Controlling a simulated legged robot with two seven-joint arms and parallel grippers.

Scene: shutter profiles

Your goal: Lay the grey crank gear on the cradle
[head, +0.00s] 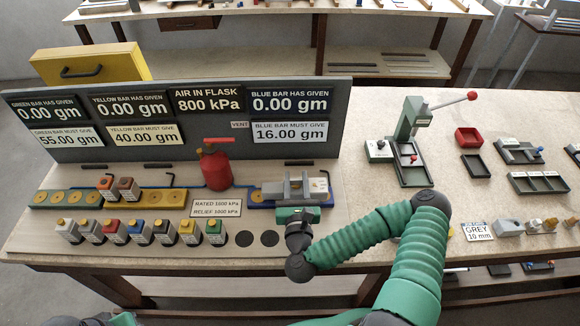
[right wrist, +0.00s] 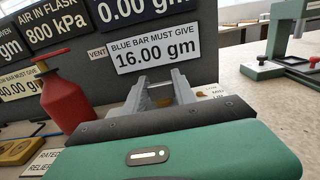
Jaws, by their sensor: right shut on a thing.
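My right gripper (head: 293,182) reaches over the blue bar (head: 261,196) at the right end of the bench panel. Its two grey fingers (right wrist: 163,88) point toward the panel in the right wrist view. I cannot pick out a grey crank gear for certain. A grey block (head: 508,228) stands by the GREY 10 mm card (head: 478,231) at the right. I cannot tell which thing is the cradle.
A red flask (head: 215,168) stands just left of my right gripper. Several small coloured jars (head: 112,230) line the front left. A green press with a red-knobbed lever (head: 412,140) stands right of the panel (head: 190,145). Trays (head: 538,183) lie farther right. The table between is mostly clear.

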